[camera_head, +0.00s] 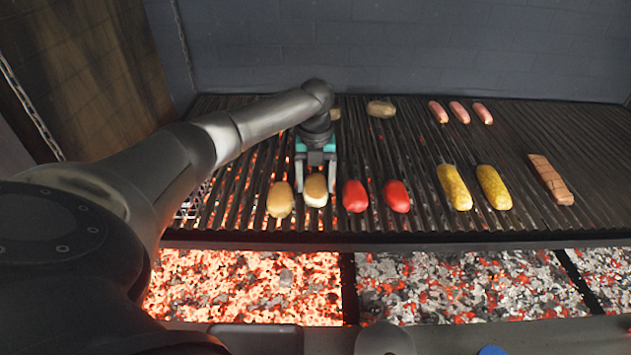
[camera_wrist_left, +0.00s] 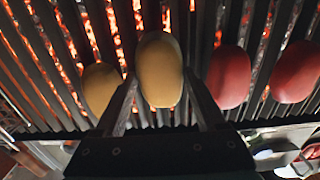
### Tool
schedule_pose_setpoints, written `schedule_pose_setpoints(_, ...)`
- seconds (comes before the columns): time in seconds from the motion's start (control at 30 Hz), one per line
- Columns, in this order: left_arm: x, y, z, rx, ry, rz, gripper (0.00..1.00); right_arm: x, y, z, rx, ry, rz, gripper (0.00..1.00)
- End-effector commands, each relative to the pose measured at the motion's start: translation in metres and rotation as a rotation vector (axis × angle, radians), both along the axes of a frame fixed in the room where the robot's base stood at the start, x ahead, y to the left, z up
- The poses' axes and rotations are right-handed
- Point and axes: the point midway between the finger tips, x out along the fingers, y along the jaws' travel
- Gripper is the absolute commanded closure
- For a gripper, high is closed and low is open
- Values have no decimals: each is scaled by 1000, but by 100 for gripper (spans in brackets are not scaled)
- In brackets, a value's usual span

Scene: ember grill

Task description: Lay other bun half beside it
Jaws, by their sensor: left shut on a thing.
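My left gripper (camera_head: 316,188) is shut on a pale tan bun half (camera_head: 316,190) at the front of the grill grate. The held bun half also shows between the two fingers in the left wrist view (camera_wrist_left: 160,70). Another tan bun half (camera_head: 280,200) lies on the grate just left of it, with a small gap; it shows at the left in the wrist view (camera_wrist_left: 99,88). I cannot tell whether the held bun half touches the bars. My right gripper is not in view.
Two red peppers (camera_head: 355,196) (camera_head: 396,196) lie close to the right. Two corn cobs (camera_head: 454,187) (camera_head: 493,187) and a brown scored piece (camera_head: 550,179) lie further right. Several sausages (camera_head: 459,112) and a potato-like piece (camera_head: 381,109) are at the back. Glowing coals (camera_head: 245,285) lie in front.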

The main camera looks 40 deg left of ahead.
Motion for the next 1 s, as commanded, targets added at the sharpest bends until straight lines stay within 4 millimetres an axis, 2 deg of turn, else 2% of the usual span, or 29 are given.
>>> schedule_pose_setpoints(0.2, 0, 0, -3, 0, 0, 0, 80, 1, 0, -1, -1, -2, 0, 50)
schedule_pose_setpoints(0.23, 0, 0, -3, 0, 0, 0, 26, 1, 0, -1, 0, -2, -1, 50)
schedule_pose_setpoints(0.47, 0, 0, -2, 0, 0, 0, 0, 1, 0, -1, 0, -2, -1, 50)
schedule_pose_setpoints(0.77, 0, 0, 1, 0, -1, 0, 0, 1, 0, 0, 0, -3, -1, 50)
schedule_pose_setpoints(0.87, 1, 0, 11, 0, -4, 0, 0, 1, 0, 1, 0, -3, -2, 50)
schedule_pose_setpoints(1.0, 1, 0, 39, 0, -6, -1, 0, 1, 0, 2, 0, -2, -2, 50)
